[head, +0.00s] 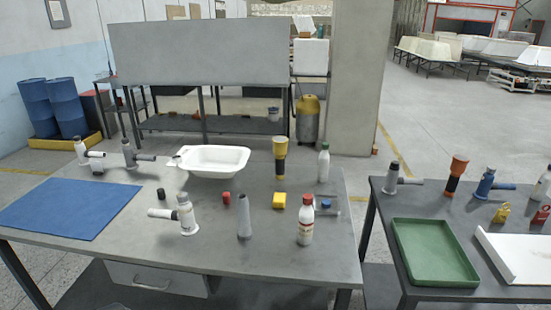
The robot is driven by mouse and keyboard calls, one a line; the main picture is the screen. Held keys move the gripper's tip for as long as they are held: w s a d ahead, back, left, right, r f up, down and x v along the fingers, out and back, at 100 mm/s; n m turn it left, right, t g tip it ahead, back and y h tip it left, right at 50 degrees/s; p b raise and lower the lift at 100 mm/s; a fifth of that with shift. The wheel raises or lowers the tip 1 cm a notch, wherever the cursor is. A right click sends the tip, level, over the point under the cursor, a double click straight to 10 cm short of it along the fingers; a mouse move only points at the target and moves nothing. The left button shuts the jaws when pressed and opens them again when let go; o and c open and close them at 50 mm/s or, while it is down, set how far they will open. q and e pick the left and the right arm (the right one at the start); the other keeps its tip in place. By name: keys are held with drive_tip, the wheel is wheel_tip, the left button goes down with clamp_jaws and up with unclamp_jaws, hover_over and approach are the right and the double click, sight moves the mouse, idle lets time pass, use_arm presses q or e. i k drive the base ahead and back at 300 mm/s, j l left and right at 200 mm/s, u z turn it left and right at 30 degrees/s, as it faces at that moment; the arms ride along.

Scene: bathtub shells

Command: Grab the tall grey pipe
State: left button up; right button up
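A tall grey pipe (244,216) stands upright near the front middle of the grey table (290,260); it looks slightly wider toward its base. Nothing touches it. A white fitting with a side arm (187,214) stands to its left, and a white bottle with a red cap (306,222) stands to its right. A grey fitting with a side arm (129,154) stands at the back left of the table. Neither of my grippers is in view.
A white basin (212,174) and a yellow-and-black torch (280,155) are farther back. A blue mat (65,208) covers the left. A second table holds a green tray (404,275).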

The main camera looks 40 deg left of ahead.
sight(245, 233)
drive_tip(key=u, duration=1.65)
